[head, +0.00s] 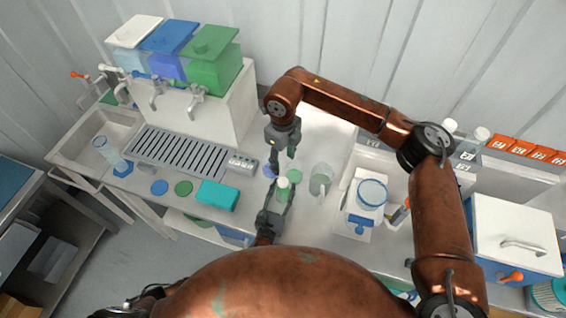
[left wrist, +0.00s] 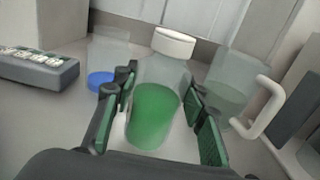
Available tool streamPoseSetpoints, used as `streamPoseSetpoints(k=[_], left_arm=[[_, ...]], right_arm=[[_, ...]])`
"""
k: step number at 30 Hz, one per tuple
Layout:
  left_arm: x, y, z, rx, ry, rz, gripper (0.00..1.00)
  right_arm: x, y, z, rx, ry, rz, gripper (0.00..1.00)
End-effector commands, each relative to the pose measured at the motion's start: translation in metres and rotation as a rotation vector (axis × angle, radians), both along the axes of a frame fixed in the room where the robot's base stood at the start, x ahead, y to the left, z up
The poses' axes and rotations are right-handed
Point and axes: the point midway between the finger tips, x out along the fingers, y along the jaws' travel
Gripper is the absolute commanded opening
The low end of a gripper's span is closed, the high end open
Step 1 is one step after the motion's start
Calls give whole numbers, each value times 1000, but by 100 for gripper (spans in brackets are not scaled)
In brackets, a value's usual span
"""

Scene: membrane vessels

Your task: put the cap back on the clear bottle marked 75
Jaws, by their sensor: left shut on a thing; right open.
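A clear bottle (left wrist: 160,80) holding green liquid stands upright between the fingers of my left gripper (left wrist: 160,120), which is shut on it. A white cap or cap-like ring (left wrist: 174,42) is at its top; I cannot tell how it is seated. In the head view the bottle (head: 282,191) and my left gripper (head: 272,207) are near the counter's front edge. No mark 75 is readable. My right gripper (head: 282,157) is open, points down just behind the bottle, and shows nothing in its jaws.
A clear mug (head: 321,180) stands close right of the bottle. A drain grille (head: 180,152) and teal box (head: 217,195) are left; a white device (head: 365,203) is right.

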Motion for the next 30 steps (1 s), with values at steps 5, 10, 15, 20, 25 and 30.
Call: streamPoseSetpoints(k=[5,10,15,20,25,30], left_arm=[[0,0,1,0,-1,0,0],[0,0,1,0,-1,0,51],[0,0,0,0,-1,0,59],[0,0,0,0,0,0,59],[-6,2,-1,0,1,0,59],[-33,11,-1,0,3,0,59]], right_arm=[[0,0,0,0,0,0,48],[0,0,0,0,0,0,48],[0,0,-1,1,1,0,48],[0,0,-1,1,1,0,48],[0,0,-1,1,1,0,48],[0,0,-1,1,1,0,48]])
